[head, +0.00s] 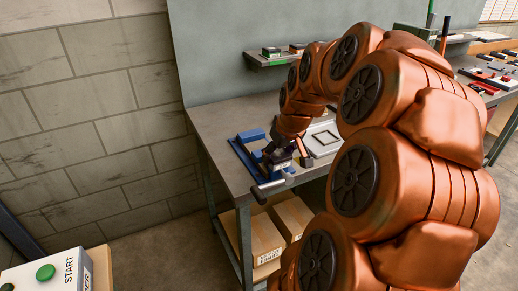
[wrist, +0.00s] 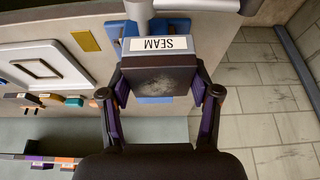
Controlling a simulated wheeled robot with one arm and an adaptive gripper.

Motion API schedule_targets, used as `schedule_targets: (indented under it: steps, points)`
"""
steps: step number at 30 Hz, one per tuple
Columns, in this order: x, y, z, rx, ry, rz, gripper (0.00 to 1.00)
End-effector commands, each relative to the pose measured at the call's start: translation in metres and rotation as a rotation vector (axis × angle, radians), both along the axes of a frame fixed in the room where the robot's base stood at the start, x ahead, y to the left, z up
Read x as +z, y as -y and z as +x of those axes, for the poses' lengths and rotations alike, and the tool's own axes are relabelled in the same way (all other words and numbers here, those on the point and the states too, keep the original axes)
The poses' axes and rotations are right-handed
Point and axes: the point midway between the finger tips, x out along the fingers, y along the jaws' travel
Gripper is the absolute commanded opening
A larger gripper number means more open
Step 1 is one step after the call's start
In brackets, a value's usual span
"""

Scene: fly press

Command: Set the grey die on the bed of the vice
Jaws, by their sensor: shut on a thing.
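In the wrist view, my gripper (wrist: 163,98) is shut on a block, seemingly the grey die (wrist: 160,80), with a finger on each side. The die has a dark, scuffed face and a white label reading SEAM, upside down in this view. The blue vice (wrist: 118,38) shows behind and around the die, with a pale grey bar beside it. In the head view, the vice (head: 246,139) is at the bench's front left corner, and my gripper (head: 297,152) is over or close beside its right part. The die hides much of the vice in the wrist view; I cannot tell whether they touch.
The grey bench (head: 222,120) carries a white tray with a dark square outline (head: 322,139), right of the vice. A small shelf (head: 268,60) with blocks is on the back panel. Cardboard boxes (head: 262,240) sit under the bench. A block wall stands at left.

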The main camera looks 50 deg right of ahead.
Motion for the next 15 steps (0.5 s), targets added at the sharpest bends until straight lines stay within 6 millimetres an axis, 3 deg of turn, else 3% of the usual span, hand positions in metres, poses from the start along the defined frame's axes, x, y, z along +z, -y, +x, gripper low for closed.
schedule_targets:
  steps: [6, 15]
  points:
    - [0.003, 0.009, -0.005, -0.01, 0.002, -0.002, 0.0]
    - [0.001, 0.024, 0.032, -0.009, 0.004, -0.005, 0.0]
